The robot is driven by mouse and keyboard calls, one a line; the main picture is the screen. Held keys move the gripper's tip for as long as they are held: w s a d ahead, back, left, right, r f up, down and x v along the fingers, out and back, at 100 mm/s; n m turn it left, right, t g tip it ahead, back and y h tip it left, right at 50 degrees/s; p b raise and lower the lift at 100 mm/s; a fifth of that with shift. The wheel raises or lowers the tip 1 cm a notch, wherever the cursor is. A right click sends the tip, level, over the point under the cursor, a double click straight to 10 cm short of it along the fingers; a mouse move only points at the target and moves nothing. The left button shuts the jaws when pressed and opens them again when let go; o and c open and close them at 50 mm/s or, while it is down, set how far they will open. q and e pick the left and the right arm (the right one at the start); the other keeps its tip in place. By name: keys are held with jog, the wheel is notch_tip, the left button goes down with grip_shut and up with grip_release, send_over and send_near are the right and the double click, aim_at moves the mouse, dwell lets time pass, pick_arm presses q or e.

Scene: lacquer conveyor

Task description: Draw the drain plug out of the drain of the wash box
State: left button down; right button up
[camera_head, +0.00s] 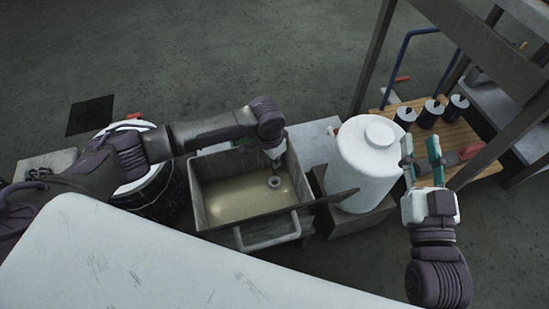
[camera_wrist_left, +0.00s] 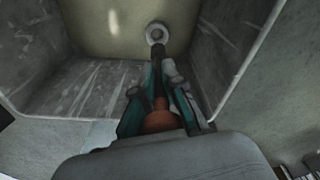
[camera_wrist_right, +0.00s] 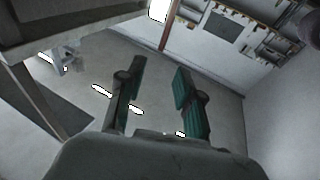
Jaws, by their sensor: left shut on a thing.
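The wash box (camera_head: 203,190) is a grey open box holding shallow yellowish liquid. The drain (camera_head: 274,182) is a pale ring in its floor; it also shows in the left wrist view (camera_wrist_left: 157,33). My left gripper (camera_head: 275,163) reaches down into the box above the drain. In the left wrist view its teal fingers (camera_wrist_left: 158,95) are shut on the drain plug (camera_wrist_left: 160,119), whose orange-brown part shows between them. A dark stem runs toward the ring; whether its end sits in the drain I cannot tell. My right gripper (camera_head: 421,160) is open and empty, right of the white jug.
A white lidded jug (camera_head: 366,165) stands right of the box. Several black cans (camera_head: 430,112) stand on a wooden board beside a rack. A drum (camera_head: 150,190) stands left of the box.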

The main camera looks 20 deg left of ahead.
jog(key=shift+d+f+g+h+p, duration=0.25)
jog(key=shift+f+g, duration=0.45)
jog(key=shift+f, duration=0.45)
jog(key=shift+d+f+g+h+p, duration=0.1)
jog(key=shift+f+g+h+p, duration=0.15)
jog(key=shift+f+g, duration=0.7)
jog(key=shift+f+t, duration=0.2)
jog(key=shift+t, duration=0.05)
